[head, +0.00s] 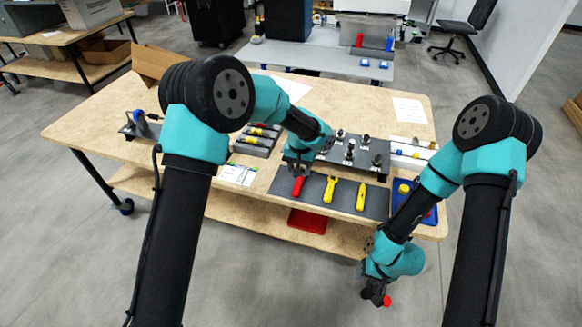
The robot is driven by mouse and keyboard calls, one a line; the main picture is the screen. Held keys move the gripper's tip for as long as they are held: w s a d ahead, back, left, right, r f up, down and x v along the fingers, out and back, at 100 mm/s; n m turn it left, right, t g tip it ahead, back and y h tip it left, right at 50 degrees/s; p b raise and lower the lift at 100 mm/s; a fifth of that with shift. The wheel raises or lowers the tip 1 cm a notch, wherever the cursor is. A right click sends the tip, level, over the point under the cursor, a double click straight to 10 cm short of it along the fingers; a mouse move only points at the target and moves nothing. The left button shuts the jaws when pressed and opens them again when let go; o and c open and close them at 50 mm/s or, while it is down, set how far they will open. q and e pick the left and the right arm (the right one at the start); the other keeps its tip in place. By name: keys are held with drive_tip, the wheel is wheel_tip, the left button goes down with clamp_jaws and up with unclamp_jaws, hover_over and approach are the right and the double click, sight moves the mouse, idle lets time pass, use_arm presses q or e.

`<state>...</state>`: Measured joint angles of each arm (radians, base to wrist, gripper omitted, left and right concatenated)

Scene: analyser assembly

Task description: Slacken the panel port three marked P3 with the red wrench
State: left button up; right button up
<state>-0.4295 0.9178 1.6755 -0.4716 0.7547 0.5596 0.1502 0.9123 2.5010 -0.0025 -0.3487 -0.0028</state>
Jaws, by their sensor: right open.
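The red wrench (298,187) lies at the left end of a dark grey mat at the table's front, beside two yellow tools. My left gripper (298,170) is right over its far end and hides that part. I cannot tell whether its fingers touch or grip it. The dark panel (372,158) stands just behind the mat, with several upright fittings on top. The mark P3 is too small to read, and my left arm covers part of the panel's left side. My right gripper (376,294) hangs low in front of the table, open; a small red spot shows by its tips.
Yellow tools (330,188) (361,196) lie on the mat (384,205). A blue tray (428,216) with yellow items is at the right end. A rack of yellow and red items (258,140) stands behind left. A red bin (308,221) sits on the lower shelf.

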sight(299, 181)
use_arm(q)
drive_tip(key=shift+f, duration=0.1)
drive_tip(key=shift+f, duration=3.15)
drive_tip(key=shift+c, duration=0.5)
clamp_jaws()
drive_tip(key=shift+r, duration=0.1)
drive_tip(key=shift+s+a+r, duration=0.1)
drive_tip(key=shift+s+r, duration=0.15)
drive_tip(key=shift+r, duration=0.75)
drive_tip(key=shift+s+r, duration=0.25)
drive_tip(key=shift+r, duration=0.7)
drive_tip(key=shift+s+a+r, duration=0.1)
drive_tip(key=shift+s+r, duration=0.15)
drive_tip(key=shift+r, duration=0.75)
drive_tip(key=shift+m, duration=0.3)
